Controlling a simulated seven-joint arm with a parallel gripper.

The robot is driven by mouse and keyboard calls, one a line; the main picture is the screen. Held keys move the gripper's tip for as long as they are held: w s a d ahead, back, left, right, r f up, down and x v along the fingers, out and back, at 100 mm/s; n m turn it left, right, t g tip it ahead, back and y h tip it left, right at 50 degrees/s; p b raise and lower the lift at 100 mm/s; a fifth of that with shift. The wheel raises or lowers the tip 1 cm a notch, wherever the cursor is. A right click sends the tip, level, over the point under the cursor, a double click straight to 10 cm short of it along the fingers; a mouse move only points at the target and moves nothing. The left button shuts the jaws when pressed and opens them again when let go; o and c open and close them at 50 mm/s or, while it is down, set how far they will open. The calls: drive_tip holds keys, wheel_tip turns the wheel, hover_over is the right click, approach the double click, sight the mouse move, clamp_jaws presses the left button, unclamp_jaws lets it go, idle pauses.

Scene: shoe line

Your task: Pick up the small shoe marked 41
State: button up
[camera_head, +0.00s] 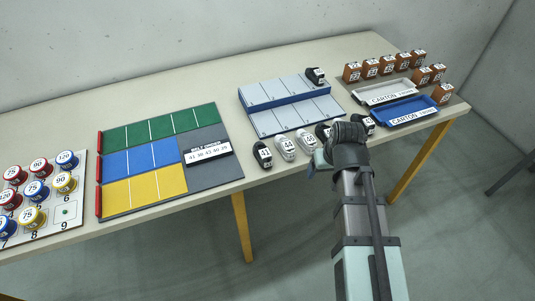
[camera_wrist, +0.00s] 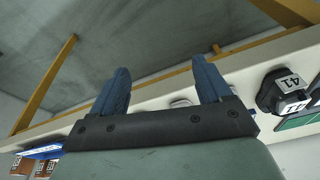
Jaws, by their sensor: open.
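A small black shoe with a white label (camera_head: 262,154) stands at the left end of the front row of shoes. The wrist view shows a black shoe marked 41 (camera_wrist: 284,92) at the right, upside down in the picture and outside my fingers. My gripper (camera_wrist: 160,74) is open, with nothing held between its two blue fingers. In the head view my gripper (camera_head: 317,161) is mostly hidden by my arm, near the table's front edge and right of the shoe row's left end.
A white shoe marked 44 (camera_head: 285,148) and another white shoe (camera_head: 306,142) stand beside the black one. Another black shoe (camera_head: 368,125) stands right of my arm. A grey-blue rack (camera_head: 270,97) holds a black shoe (camera_head: 315,76). A blue carton tray (camera_head: 425,105) lies at right.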

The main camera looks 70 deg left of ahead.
sight(264, 151)
drive_tip(key=s+a+r+n+y, duration=0.1)
drive_tip(key=s+a+r+n, duration=0.15)
drive_tip(key=s+r, duration=0.45)
drive_tip(key=s+a+r+n+y, duration=0.1)
drive_tip(key=s+a+r, duration=0.3)
drive_tip(key=s+r, duration=0.25)
drive_tip(key=shift+m, duration=0.25)
drive_tip(key=x, duration=0.6)
drive_tip(key=s+x, duration=0.1)
drive_tip(key=x, duration=0.2)
drive_tip(key=shift+a, duration=0.15)
drive_tip(key=shift+x, duration=2.55)
drive_tip(key=shift+s+a, duration=0.1)
drive_tip(key=shift+s, duration=0.05)
drive_tip(key=c, duration=1.1)
